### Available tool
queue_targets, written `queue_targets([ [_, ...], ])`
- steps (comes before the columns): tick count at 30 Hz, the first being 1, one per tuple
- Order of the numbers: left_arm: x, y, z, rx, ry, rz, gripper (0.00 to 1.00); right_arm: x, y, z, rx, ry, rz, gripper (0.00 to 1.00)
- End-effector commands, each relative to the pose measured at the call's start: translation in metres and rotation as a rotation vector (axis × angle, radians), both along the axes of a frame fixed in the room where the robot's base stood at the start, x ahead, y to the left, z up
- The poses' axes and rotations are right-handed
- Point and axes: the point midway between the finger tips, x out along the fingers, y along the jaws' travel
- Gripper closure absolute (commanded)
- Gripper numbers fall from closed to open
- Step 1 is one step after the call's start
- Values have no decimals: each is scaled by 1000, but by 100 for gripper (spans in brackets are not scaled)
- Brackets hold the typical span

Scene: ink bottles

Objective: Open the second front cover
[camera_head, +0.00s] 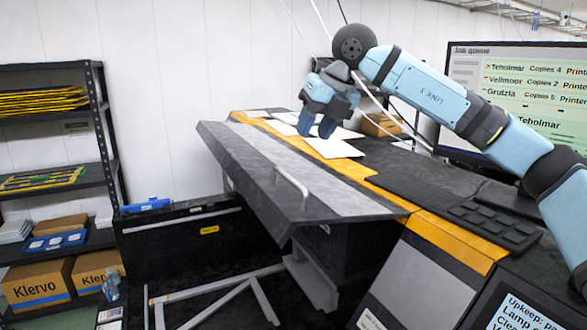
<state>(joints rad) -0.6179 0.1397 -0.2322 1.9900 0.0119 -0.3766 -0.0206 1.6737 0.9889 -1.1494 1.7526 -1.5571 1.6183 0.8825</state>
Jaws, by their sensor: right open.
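A dark grey front cover (245,160) with a pale bar handle (291,188) juts out from the front of the machine and slopes. Its upper edge runs along an orange strip (345,166). A black panel (180,248) with a light strip along its top and a small yellow label stands lower left, partly behind the cover. I cannot tell which one is the second cover. My right gripper (323,128) points down over white sheets on the machine's top, behind the cover and apart from its handle. It is open and holds nothing visible. My left gripper is out of view.
Pale frame legs (215,300) stand below the cover. A monitor (520,100) stands at the right, with a dark keypad (495,227) in front. A black shelf (108,150) with yellow stacks and cardboard boxes is at the left. Room before the handle looks free.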

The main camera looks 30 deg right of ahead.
Motion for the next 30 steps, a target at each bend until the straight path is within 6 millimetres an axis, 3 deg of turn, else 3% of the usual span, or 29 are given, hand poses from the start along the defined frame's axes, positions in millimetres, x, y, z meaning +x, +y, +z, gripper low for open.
queue_targets([
  [9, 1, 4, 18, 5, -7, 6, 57, 27, 14, -60, 0, 4, 0, 60],
  [15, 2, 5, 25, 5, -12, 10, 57, 40, 20, -89, 0, 3, -1, 60],
  [21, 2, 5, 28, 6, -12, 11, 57, 45, 23, -103, 0, 1, -1, 60],
  [30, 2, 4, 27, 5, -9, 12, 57, 46, 23, -105, 0, 1, 0, 62],
])
